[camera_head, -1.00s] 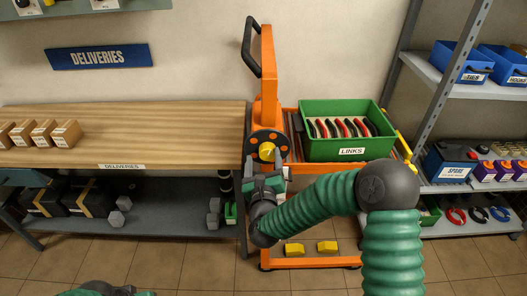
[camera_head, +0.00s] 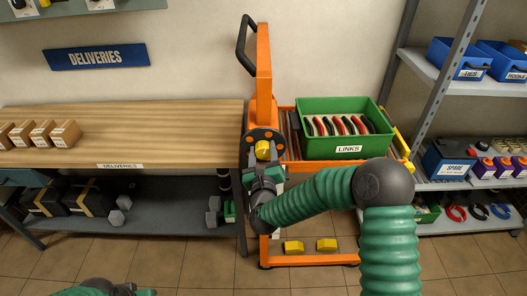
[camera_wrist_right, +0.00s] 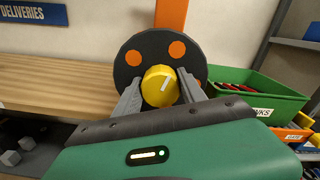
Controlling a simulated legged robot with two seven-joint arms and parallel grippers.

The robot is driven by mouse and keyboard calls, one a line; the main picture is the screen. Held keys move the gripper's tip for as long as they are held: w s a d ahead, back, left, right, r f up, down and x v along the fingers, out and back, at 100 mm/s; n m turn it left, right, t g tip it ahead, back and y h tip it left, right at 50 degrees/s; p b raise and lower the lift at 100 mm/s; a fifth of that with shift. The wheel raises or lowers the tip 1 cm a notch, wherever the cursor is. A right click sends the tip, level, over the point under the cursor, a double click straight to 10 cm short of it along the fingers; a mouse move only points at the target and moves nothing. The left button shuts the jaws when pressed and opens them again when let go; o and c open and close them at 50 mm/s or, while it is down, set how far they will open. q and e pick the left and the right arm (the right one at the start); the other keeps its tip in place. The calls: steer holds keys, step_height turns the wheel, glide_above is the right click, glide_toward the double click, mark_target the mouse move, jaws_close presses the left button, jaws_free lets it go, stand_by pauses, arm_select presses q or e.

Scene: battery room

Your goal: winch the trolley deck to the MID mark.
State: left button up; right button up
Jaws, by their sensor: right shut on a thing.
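The orange trolley (camera_head: 263,90) stands upright at the wall, with a dark hub disc (camera_wrist_right: 132,58) bearing orange spots on its mast. A yellow knob (camera_wrist_right: 158,88) with a pale line sits at the hub's centre. My right gripper (camera_wrist_right: 160,92) is shut on this knob, one finger at each side. In the head view the knob (camera_head: 262,147) shows just above the gripper (camera_head: 263,160). The trolley deck (camera_head: 291,135) carries a green LINKS bin (camera_head: 345,150). I can make out no MID mark. Only a piece of my left arm shows at the bottom left; its gripper is out of view.
The wooden DELIVERIES bench (camera_head: 130,128) stands close on the left, with small boxes (camera_head: 50,133) on top. A grey shelf rack (camera_head: 430,75) with blue bins stands at the right. Two yellow blocks (camera_head: 326,245) sit on the trolley's base.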

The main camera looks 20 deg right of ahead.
steer(key=shift+a+f, duration=0.1)
steer(key=shift+n, duration=0.4)
